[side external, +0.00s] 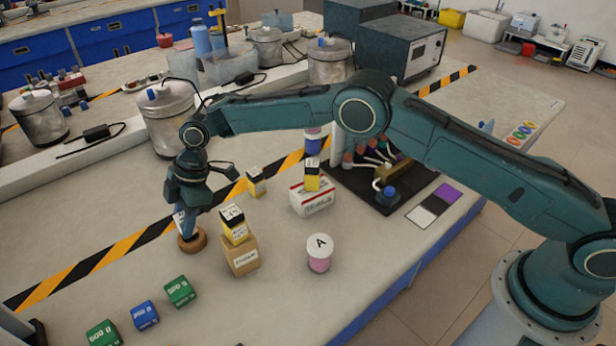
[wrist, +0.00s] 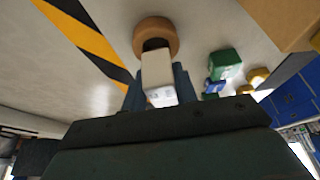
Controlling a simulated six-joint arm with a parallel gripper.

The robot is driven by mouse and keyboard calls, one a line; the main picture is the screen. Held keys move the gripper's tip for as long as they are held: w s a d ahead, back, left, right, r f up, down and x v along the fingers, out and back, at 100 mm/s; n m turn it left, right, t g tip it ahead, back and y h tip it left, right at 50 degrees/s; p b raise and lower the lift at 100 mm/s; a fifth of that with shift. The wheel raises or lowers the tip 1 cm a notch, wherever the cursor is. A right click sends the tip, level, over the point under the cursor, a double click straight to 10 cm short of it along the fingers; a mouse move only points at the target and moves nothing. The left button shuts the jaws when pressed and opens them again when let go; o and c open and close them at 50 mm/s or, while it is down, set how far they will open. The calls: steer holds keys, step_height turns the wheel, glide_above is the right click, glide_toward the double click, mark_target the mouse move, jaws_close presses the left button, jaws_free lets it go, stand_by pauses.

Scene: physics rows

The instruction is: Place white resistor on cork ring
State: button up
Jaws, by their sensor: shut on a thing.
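The cork ring (side external: 197,241) lies on the bench at the left, near the striped tape. My gripper (side external: 183,222) points down over it. The white resistor (side external: 178,220) is between the fingers and mostly hidden by them in the side view. In the wrist view, my gripper (wrist: 155,92) is shut on the white resistor (wrist: 158,80), a pale block. Its far end overlaps the near part of the cork ring (wrist: 168,27) and covers part of the dark hole. I cannot tell whether the resistor touches the ring.
A cardboard box (side external: 240,258) with yellow-and-white blocks (side external: 234,226) on top stands close to the right of the ring. Green (side external: 179,291) and blue (side external: 145,315) blocks lie in front. A metal pot (side external: 168,120) stands behind. Bench left of the ring is clear.

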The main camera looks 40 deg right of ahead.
steer(key=shift+f, duration=0.65)
steer(key=shift+f, duration=0.15)
steer(key=o, duration=1)
steer(key=shift+c, duration=0.2)
steer(key=v, duration=1.2)
steer(key=shift+d+r, duration=0.1)
steer(key=shift+r, duration=0.2)
